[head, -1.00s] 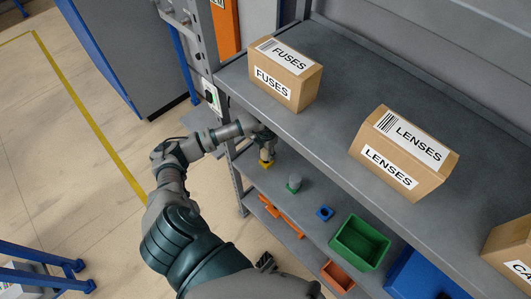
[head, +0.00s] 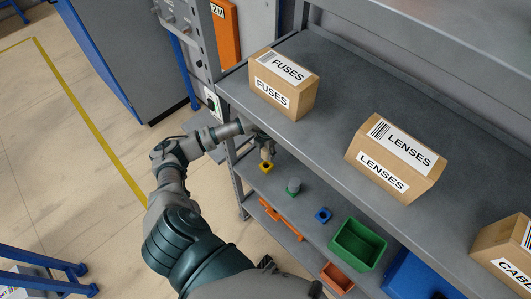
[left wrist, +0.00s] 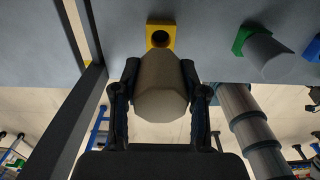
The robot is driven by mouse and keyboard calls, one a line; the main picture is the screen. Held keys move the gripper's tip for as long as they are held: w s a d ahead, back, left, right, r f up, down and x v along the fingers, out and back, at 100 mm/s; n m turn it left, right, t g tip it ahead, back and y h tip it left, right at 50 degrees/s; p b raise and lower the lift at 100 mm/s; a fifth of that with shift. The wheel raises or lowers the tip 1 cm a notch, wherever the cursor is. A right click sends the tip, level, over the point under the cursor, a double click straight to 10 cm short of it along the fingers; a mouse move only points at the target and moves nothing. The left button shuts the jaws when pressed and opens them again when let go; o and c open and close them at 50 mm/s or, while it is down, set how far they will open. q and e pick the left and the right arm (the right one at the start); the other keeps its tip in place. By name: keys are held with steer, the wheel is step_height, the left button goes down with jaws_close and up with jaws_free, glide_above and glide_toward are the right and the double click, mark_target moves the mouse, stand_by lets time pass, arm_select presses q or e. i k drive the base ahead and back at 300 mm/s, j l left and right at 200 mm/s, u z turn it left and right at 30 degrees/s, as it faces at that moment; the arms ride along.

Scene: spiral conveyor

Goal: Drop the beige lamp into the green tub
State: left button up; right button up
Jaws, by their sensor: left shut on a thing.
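My left gripper (left wrist: 160,95) is shut on the beige lamp (left wrist: 160,85), a blunt faceted piece between its two fingers in the left wrist view. In the head view the left gripper (head: 268,146) is under the upper shelf, and the lamp (head: 268,154) shows just above a yellow square socket (head: 266,167). The socket also shows in the left wrist view (left wrist: 161,30), with its round hole uncovered. The green tub (head: 358,244) stands on the lower shelf to the right and looks empty. My right gripper is not in view.
A grey lamp in a green socket (head: 293,187) and a blue socket (head: 323,215) stand between the yellow socket and the tub. A blue bin (head: 420,278) is right of the tub. The upper shelf (head: 320,110) with FUSES and LENSES boxes overhangs. Orange parts (head: 280,218) lie lower down.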

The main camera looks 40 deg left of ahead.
mark_target(347, 243)
steer(key=k, duration=1)
